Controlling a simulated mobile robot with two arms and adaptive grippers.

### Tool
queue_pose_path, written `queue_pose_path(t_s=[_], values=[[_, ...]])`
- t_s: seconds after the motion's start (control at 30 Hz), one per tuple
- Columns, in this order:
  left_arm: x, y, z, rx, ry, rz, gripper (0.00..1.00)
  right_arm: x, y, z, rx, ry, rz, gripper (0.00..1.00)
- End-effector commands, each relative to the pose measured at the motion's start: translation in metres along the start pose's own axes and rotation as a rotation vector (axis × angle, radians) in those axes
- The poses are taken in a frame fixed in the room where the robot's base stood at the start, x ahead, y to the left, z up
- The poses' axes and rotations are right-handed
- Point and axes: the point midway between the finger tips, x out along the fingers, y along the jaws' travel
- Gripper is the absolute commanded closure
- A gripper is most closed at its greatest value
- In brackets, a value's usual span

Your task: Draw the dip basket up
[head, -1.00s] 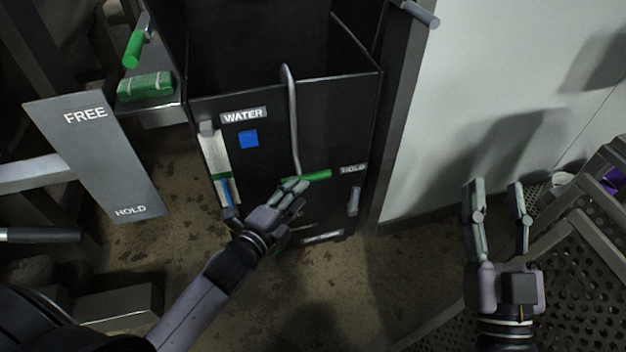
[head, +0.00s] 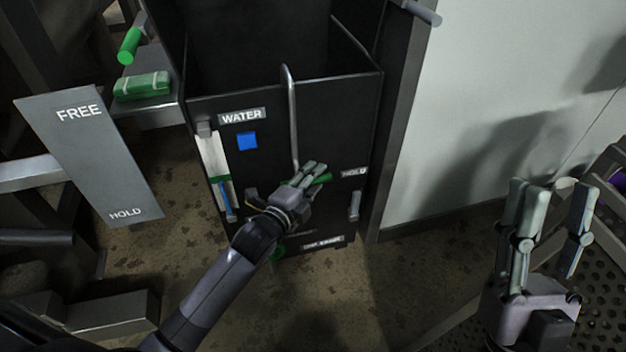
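The dip basket itself is not visible; the inside of the black tank (head: 290,130) is dark. A bent metal rod (head: 292,115) hooks over the tank's front edge and runs down its front to a green handle (head: 322,179). My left gripper (head: 314,168) is at this handle, its fingers lying across the middle, with green showing on both sides. Whether the fingers are closed on it is unclear. A HOLD label (head: 353,172) is just right of the handle. My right gripper (head: 553,190) is open and empty at the lower right, away from the tank.
A grey FREE/HOLD plate (head: 90,160) stands left of the tank. A shelf with a green-wrapped block (head: 142,86) and a green lever handle (head: 129,45) is at upper left. A pale wall (head: 480,110) rises on the right. Perforated metal (head: 600,280) lies behind my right gripper.

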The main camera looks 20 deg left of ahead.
Motion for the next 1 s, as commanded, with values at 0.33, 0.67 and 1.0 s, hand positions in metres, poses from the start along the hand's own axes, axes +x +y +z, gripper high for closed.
queue_pose_path(t_s=[0.33, 0.67, 1.0], values=[[-0.0003, 0.0001, 0.0002, 0.000, 0.000, 0.000, 0.84, 0.0001, -0.0001, 0.0000, 0.000, 0.000, 0.000, 0.60], [-0.0003, 0.0005, 0.0004, 0.000, -0.001, 0.001, 1.00, 0.0001, -0.0001, 0.0001, 0.000, -0.001, 0.000, 0.60], [-0.0004, 0.0010, 0.0006, 0.000, -0.001, 0.002, 1.00, 0.0001, 0.0000, 0.0003, 0.000, -0.002, 0.000, 0.60]])
